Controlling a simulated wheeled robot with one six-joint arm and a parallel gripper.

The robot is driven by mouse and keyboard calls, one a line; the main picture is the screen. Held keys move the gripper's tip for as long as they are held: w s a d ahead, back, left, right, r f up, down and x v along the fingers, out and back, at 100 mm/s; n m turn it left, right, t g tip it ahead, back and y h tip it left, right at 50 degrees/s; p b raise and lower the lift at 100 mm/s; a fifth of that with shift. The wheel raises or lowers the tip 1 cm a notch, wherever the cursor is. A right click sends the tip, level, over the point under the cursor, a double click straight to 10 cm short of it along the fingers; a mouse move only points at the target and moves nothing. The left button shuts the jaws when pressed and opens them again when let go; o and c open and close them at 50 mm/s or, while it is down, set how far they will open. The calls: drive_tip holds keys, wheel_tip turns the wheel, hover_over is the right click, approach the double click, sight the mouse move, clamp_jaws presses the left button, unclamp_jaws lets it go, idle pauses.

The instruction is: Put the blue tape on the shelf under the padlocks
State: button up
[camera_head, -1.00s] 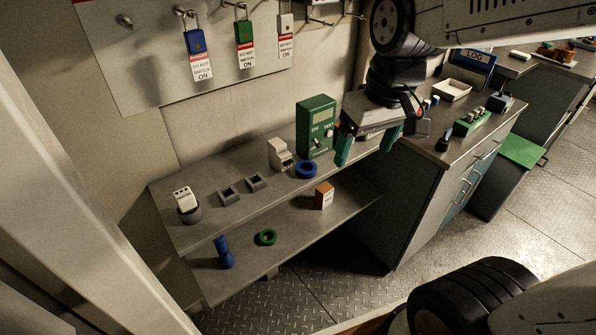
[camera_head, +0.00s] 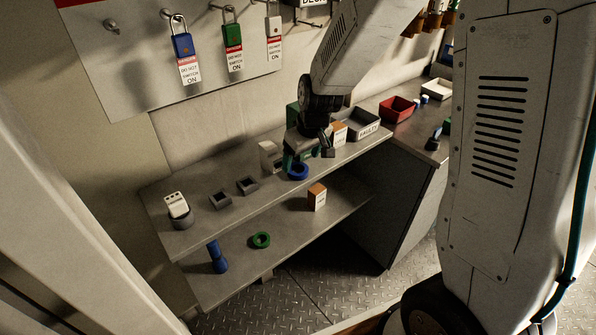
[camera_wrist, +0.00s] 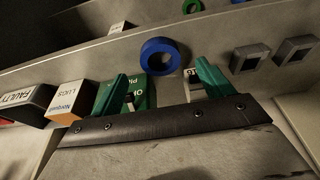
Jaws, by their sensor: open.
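The blue tape (camera_head: 298,172) lies flat on the upper shelf (camera_head: 205,222) near its front edge. In the wrist view the blue tape (camera_wrist: 147,50) shows just beyond the fingertips, roughly between them. My gripper (camera_head: 298,158) is open and empty, close above and behind the tape in the head view; its green fingers (camera_wrist: 162,76) stand apart in the wrist view. A blue padlock (camera_head: 183,45), a green padlock (camera_head: 232,36) and a white padlock (camera_head: 273,26) hang with tags on the board above. The lower shelf (camera_head: 285,228) runs below the upper one.
The lower shelf holds a green tape (camera_head: 261,233), a blue cylinder-like tool (camera_head: 217,258) and an orange-and-white box (camera_head: 317,197). Grey blocks (camera_head: 247,185) stand left of the blue tape. A grey bin (camera_head: 363,126) and a red bin (camera_head: 398,108) stand to the right.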

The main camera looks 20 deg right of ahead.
sight(298, 169)
drive_tip(key=x, duration=0.4)
drive_tip(key=c, duration=1.1)
drive_tip(key=shift+c, duration=0.2)
